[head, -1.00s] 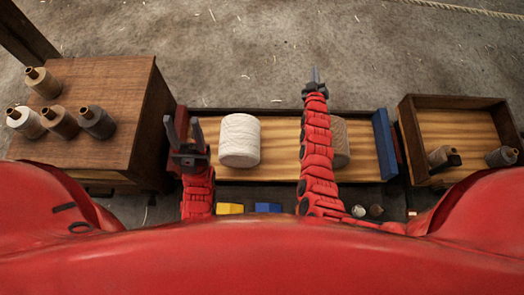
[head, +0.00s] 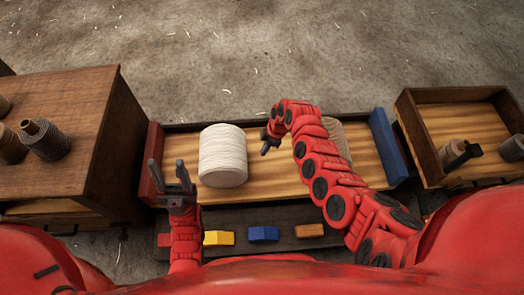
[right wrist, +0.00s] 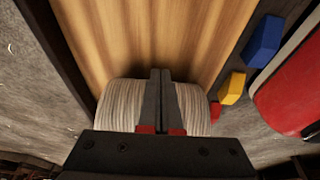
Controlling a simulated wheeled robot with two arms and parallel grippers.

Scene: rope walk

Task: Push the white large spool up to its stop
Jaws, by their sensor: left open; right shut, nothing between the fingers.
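The white large spool (head: 223,158) stands in the left half of a long wooden tray (head: 270,183). The tray has a red end block (head: 153,158) on the left and a blue one (head: 388,145) on the right. My right gripper (head: 264,150) is shut and empty, just right of the white spool with a small gap in the head view. In the right wrist view its fingers (right wrist: 161,72) overlap the spool (right wrist: 118,103); contact cannot be told there. My left gripper (head: 171,164) is open and empty near the red end block, left of the spool.
A tan spool (head: 337,137) in the tray is partly hidden by my right arm. Red, yellow (head: 218,238), blue (head: 263,233) and orange (head: 309,230) blocks sit along the front. A cabinet (head: 75,165) with spools stands left, an open box (head: 458,101) right.

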